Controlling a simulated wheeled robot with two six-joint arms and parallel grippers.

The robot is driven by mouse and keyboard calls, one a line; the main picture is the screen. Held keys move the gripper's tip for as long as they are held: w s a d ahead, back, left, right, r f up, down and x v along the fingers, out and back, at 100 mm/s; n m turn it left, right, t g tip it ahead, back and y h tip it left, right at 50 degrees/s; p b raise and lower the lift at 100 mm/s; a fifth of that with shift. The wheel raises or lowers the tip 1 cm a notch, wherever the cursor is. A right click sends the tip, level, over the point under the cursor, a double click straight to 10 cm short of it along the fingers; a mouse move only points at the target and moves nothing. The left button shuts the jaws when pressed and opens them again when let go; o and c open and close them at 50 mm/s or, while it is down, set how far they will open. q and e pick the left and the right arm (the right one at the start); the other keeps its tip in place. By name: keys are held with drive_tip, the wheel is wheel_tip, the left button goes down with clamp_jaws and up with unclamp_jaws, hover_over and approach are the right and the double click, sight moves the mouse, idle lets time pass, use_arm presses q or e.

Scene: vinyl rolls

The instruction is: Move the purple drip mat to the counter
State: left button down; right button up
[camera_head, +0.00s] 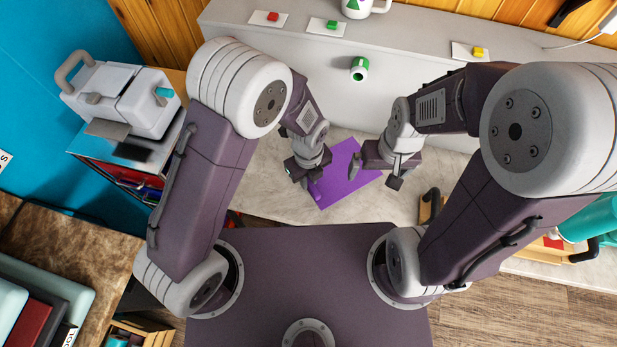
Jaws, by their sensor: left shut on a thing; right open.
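The purple drip mat (342,178) is a flat purple sheet at the middle of the camera_head view, over the pale counter surface. My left gripper (308,184) is shut on the mat at its left edge. My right gripper (376,174) is open at the mat's right side. I cannot tell whether its fingers touch the mat. The pale counter (262,187) spreads below and around the mat. Whether the mat lies flat on it or is held just above it cannot be told from this angle.
A raised grey shelf (300,62) behind carries cards with red, green and yellow blocks, and a mug (362,8). A small green-and-white cup (359,68) is in front of it. A white machine (120,98) stands at left. A wooden item with a black handle (431,204) is right of the mat.

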use_arm(q)
drive_tip(key=shift+f, duration=0.1)
idle(0.4)
drive_tip(key=shift+f+b, duration=0.3)
drive_tip(key=shift+f, duration=0.1)
drive_tip(key=shift+f+b, duration=0.45)
drive_tip(key=shift+f, duration=0.2)
drive_tip(key=shift+f, duration=0.1)
idle(0.3)
drive_tip(key=shift+f+b, duration=0.4)
drive_tip(key=shift+f, duration=0.15)
drive_tip(key=shift+f, duration=0.15)
idle(0.4)
drive_tip(key=c, duration=1.3)
unclamp_jaws()
